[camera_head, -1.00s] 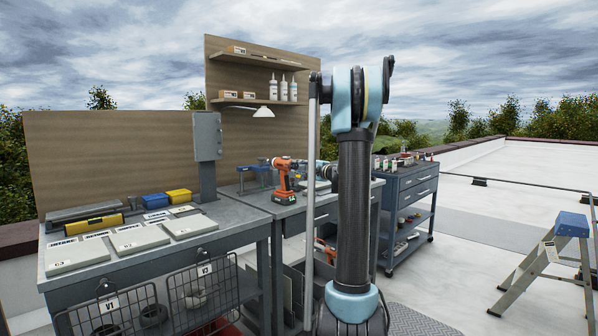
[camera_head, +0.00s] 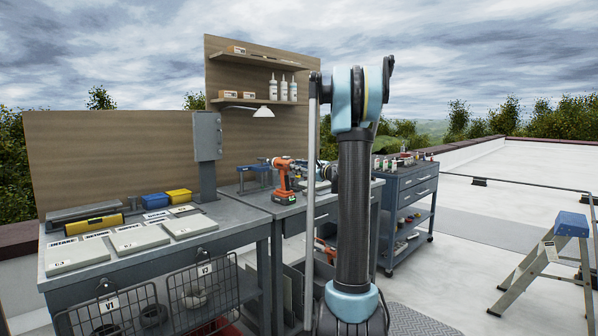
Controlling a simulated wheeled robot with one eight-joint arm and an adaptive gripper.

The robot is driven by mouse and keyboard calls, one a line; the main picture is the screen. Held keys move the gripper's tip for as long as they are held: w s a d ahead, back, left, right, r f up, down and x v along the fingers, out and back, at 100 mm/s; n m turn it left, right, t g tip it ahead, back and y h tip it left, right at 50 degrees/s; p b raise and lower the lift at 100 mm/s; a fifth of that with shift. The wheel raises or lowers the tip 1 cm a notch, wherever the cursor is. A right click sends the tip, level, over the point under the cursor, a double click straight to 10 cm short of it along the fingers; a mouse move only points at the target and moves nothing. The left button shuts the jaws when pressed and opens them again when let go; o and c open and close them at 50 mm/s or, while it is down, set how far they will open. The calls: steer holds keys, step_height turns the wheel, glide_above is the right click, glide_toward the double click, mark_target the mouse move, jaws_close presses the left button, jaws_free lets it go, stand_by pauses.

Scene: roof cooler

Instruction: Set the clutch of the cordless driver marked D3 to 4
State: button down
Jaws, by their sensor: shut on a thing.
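An orange and black cordless driver (camera_head: 283,177) stands upright on its green-marked battery on the middle workbench, its nose to the right. Its mark and clutch numbers are too small to read. My gripper (camera_head: 303,166) is at the driver's nose end, small and dark in this view, and shut on it. My upright arm hides part of the wrist, and the fingers' exact place on the clutch collar cannot be made out. A second orange tool (camera_head: 325,246) is partly visible lower down, below the bench top.
The left bench (camera_head: 225,213) holds pale flat boxes, a yellow case (camera_head: 94,226) and blue and yellow bins, with wire baskets (camera_head: 200,287) on its front. A grey post box (camera_head: 207,137) stands left of the driver. A tool cart (camera_head: 408,184) and stepladder (camera_head: 548,255) are at right.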

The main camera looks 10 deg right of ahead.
steer(key=shift+f+m, duration=0.15)
steer(key=shift+m, duration=0.65)
steer(key=c, duration=1.4)
jaws_free()
steer(key=shift+w+f, duration=0.1)
steer(key=shift+f, duration=0.05)
steer(key=shift+o, duration=0.4)
steer(key=v, duration=1.2)
